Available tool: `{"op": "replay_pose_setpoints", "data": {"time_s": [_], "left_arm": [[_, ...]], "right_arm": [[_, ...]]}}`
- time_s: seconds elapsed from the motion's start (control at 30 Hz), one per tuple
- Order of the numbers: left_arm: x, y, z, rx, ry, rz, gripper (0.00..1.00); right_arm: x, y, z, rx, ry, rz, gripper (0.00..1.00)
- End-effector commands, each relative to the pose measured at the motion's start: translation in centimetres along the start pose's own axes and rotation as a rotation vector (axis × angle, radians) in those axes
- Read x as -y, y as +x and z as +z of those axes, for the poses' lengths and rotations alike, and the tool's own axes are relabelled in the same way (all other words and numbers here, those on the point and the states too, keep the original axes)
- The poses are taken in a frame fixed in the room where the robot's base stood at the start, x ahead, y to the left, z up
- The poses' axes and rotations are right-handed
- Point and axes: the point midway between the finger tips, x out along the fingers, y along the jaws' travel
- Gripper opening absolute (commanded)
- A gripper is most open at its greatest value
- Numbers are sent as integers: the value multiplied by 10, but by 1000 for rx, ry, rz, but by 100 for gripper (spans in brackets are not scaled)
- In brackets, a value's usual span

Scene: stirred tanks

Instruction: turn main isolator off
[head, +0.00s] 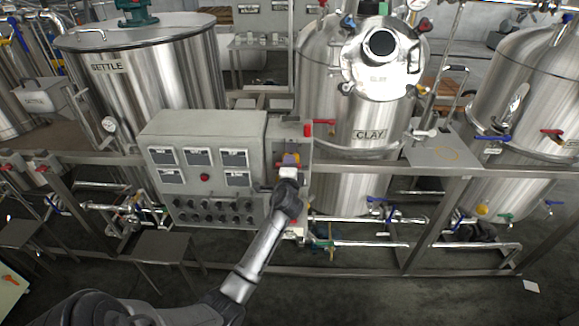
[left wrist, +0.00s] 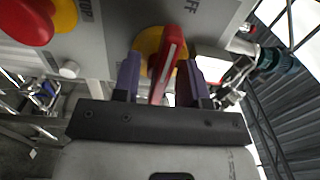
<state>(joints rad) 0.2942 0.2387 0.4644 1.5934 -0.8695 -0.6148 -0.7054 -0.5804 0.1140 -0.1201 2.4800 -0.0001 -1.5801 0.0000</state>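The main isolator is a red rotary handle (left wrist: 168,62) on a round yellow plate, and it shows close up in the left wrist view. Part of an OFF label (left wrist: 190,6) is on the grey panel above it. My left gripper (left wrist: 162,78) has its two purple fingers on either side of the red handle. A gap shows between the left finger and the handle; the right finger is close to it. In the head view my left gripper (head: 291,160) is at the narrow grey box right of the control cabinet and mostly hides the isolator. My right gripper is not in view.
A red mushroom button (left wrist: 25,20) on yellow, with a STOP label, is left of the isolator. The grey control cabinet (head: 205,135) has several displays and rows of knobs.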

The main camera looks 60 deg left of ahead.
Motion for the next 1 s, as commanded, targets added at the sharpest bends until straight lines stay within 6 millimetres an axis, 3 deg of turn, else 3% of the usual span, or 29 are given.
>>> {"op": "replay_pose_setpoints", "data": {"time_s": [0.27,0.7,1.0], "left_arm": [[-1,-10,0,0,1,1,39],[-2,-92,0,-1,-1,2,39],[-1,-130,0,-1,1,1,39]], "right_arm": [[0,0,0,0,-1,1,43],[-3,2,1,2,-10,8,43],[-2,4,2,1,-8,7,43]]}}
